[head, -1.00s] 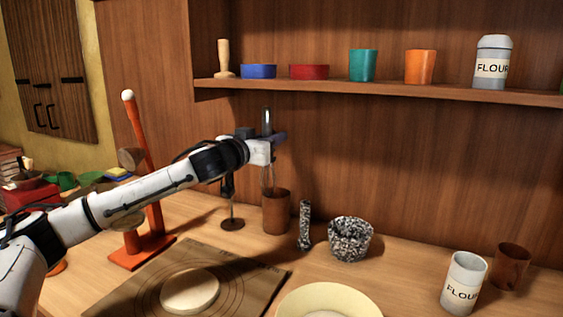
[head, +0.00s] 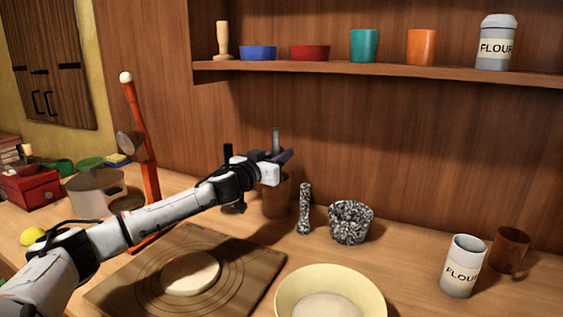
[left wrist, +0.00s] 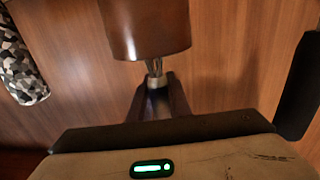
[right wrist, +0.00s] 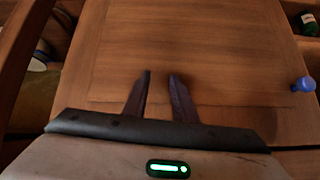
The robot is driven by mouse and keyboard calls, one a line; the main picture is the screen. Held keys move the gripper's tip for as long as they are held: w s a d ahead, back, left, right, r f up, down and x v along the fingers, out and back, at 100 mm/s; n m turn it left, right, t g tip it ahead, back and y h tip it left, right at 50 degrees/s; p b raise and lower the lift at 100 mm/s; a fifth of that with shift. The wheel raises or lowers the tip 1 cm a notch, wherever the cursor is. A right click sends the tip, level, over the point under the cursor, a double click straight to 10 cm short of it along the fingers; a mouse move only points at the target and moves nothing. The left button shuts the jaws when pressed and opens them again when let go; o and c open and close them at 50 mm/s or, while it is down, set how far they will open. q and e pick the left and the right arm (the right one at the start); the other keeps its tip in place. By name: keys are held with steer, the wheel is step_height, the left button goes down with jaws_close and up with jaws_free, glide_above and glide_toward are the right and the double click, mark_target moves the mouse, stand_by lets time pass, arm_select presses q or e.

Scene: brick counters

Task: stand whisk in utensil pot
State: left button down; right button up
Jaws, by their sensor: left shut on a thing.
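The whisk's grey handle (head: 276,140) stands upright above my left gripper (head: 285,157) in the head view. In the left wrist view, that gripper (left wrist: 158,98) is shut around the whisk, and the metal neck and wire tops of the whisk (left wrist: 155,72) show past the fingers. The brown utensil pot (head: 276,200) stands on the counter directly below the gripper, partly hidden by it. In the left wrist view the pot (left wrist: 150,28) hides the lower wires; I cannot tell how deep inside they are. My right gripper (right wrist: 160,74) is open and empty, facing wood panelling.
A speckled pestle (head: 304,208) and mortar (head: 350,223) stand just right of the pot. A cream bowl (head: 372,290), a pastry board (head: 235,285) and an orange stand (head: 143,150) are nearby. A flour canister (head: 463,265) and brown cup (head: 509,251) stand farther right.

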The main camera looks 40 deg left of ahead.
arm_select(q)
steer(key=shift+w+f, duration=0.2)
steer(key=shift+f, duration=0.35)
steer(key=shift+f, duration=0.1)
steer(key=c, duration=1.6)
jaws_free()
steer(key=shift+c, duration=0.2)
